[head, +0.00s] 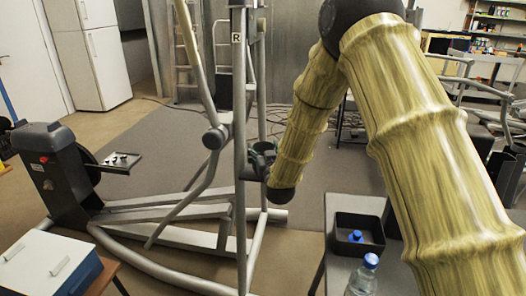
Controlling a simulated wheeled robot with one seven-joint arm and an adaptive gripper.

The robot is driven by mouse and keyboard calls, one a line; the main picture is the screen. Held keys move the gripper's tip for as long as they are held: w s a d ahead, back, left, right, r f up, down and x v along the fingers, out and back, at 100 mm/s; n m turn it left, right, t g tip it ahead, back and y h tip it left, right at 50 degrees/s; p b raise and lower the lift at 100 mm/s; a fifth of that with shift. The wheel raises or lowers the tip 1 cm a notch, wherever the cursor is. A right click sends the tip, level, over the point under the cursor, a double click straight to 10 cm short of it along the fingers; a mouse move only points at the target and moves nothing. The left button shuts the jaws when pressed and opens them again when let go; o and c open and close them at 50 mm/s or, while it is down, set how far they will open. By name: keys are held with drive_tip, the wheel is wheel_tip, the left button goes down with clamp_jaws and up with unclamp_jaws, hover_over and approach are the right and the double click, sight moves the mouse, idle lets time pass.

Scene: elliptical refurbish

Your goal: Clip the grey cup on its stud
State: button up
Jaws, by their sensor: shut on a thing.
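The grey cup (263,148) shows as a small dark grey-green ring shape beside the upright post (240,120) of the elliptical machine. My gripper (258,165) is at the end of my arm, just right of the post, and is shut on the cup. The fingers are small and dark here, and they partly merge with the cup. The stud cannot be made out; the cup and gripper may cover it. I cannot tell whether the cup touches the post.
A table (338,290) at lower right holds a black bin (343,246) with a blue-capped item and a clear bottle (363,279). A small tray of parts (134,157) is at left. A white-lidded box (42,262) stands at lower left. Sloping machine bars flank the post.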

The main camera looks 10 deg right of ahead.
drive_tip(key=shift+f, duration=0.4)
idle(0.7)
drive_tip(key=o, duration=1.3)
drive_tip(key=shift+o, duration=0.2)
drive_tip(key=shift+s, duration=0.15)
drive_tip(key=s, duration=1.1)
drive_tip(key=shift+s, duration=0.35)
